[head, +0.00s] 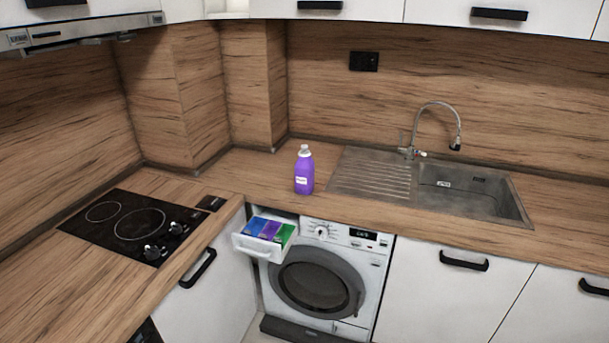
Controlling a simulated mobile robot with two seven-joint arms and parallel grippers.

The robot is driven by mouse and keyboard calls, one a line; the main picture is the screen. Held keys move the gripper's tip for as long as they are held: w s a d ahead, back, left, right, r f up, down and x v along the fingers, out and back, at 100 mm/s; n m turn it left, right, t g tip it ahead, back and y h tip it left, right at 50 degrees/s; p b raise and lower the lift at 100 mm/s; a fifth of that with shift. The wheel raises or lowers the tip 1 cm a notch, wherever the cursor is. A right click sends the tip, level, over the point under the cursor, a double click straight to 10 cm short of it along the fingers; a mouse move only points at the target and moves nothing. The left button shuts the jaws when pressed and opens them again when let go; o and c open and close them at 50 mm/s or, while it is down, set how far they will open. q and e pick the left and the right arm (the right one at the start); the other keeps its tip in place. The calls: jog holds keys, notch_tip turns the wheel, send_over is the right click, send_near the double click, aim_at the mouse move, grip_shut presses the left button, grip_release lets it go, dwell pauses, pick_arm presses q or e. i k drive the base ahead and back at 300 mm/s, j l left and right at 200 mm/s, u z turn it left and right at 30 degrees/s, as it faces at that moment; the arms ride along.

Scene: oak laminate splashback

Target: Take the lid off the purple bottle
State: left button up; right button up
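The purple bottle (304,174) stands upright on the wooden countertop, left of the sink and above the washing machine. It has a small white label on its front. Its pale grey-white lid (304,151) sits on top of the neck. Neither of my grippers shows in the head view.
A washing machine (322,283) stands below the counter, its detergent drawer (262,240) pulled out with blue, purple and green sections. A sink (468,193) with a tall tap (432,123) is to the right. A black hob (131,225) is at left. Counter around the bottle is clear.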

aim_at(303, 152)
jog(key=i+l, duration=0.65)
jog(key=l, duration=0.15)
jog(key=i+l+u, duration=0.1)
jog(key=u, duration=0.3)
jog(key=l+u, duration=0.2)
jog(key=u, duration=0.2)
jog(key=i+l+u, duration=0.1)
jog(key=u, duration=0.25)
jog(key=l, duration=0.1)
